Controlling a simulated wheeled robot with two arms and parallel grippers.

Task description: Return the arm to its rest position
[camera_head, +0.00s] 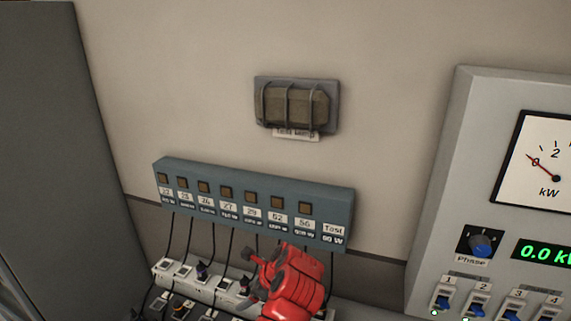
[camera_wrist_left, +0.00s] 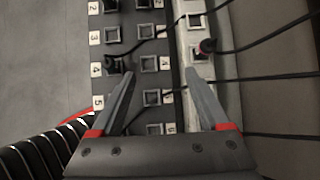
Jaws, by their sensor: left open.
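My left gripper (camera_head: 251,271) shows in the head view as a red wrist with dark fingers at the bottom centre, in front of the white socket strip (camera_head: 228,290). In the left wrist view its two grey fingers (camera_wrist_left: 155,85) are spread apart with no object between them. They are over a dark panel of numbered square sockets (camera_wrist_left: 128,45), beside the white strip (camera_wrist_left: 190,18). Whether the fingertips touch anything is not clear. My right gripper is in neither view.
A blue-grey box (camera_head: 340,198) with numbered labels hangs on the wall, its black cables running down to the sockets. A caged test lamp (camera_head: 291,107) is above it. A grey cabinet (camera_head: 440,150) with meter, phase knob and switches stands right; a dark panel (camera_head: 50,120) stands left.

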